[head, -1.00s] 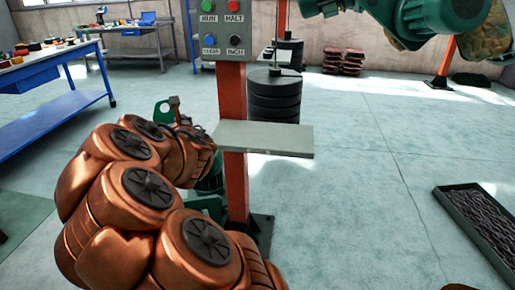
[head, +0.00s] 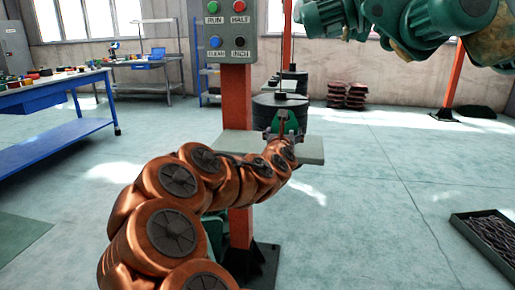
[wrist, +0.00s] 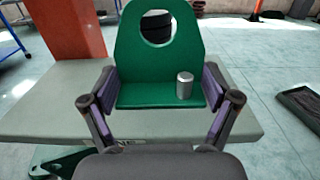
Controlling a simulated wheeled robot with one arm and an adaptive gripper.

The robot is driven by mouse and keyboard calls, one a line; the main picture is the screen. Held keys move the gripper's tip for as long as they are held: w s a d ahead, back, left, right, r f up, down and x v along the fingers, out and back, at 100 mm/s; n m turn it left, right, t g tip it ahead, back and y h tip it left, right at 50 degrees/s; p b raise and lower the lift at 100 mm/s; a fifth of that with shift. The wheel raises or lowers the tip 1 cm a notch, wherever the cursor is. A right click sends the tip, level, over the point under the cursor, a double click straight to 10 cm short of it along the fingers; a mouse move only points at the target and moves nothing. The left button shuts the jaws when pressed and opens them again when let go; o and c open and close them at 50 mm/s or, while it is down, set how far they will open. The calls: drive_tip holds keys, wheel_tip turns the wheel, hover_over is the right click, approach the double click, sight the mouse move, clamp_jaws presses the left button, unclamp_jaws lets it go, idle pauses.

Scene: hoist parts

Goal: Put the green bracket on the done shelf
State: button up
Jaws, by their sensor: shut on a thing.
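The green bracket (wrist: 162,55) has an upright plate with a round hole and a flat foot with a small silver cylinder on it. My gripper (wrist: 163,100) is shut on it, one finger at each side of the foot. In the head view the bracket (head: 290,123) and my gripper (head: 283,138) are at the grey shelf (head: 310,150) on the orange post. In the wrist view the shelf (wrist: 25,118) spreads below and behind the bracket. I cannot tell whether the bracket touches it.
The orange post (head: 239,185) carries a control box (head: 229,32) above the shelf. Dark stacked weights (head: 280,108) stand behind it. A green part (wrist: 62,160) lies low in the wrist view. A tray of chain (head: 490,235) is at right. Floor between is clear.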

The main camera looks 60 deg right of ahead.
drive_tip(key=b, duration=0.5)
hover_over(239, 146)
drive_tip(key=shift+d+f, duration=0.35)
drive_tip(key=shift+f, duration=0.3)
drive_tip(key=shift+f+b, duration=0.65)
drive_tip(key=shift+f, duration=1.1)
drive_tip(key=shift+f, duration=0.15)
drive_tip(key=o, duration=1.5)
drive_tip(key=shift+a, duration=0.35)
drive_tip(key=p+v, duration=0.1)
drive_tip(key=v, duration=0.8)
drive_tip(key=shift+s+a+p, duration=0.1)
drive_tip(key=shift+a+p, duration=0.15)
drive_tip(key=shift+p, duration=0.1)
drive_tip(key=shift+v, duration=0.9)
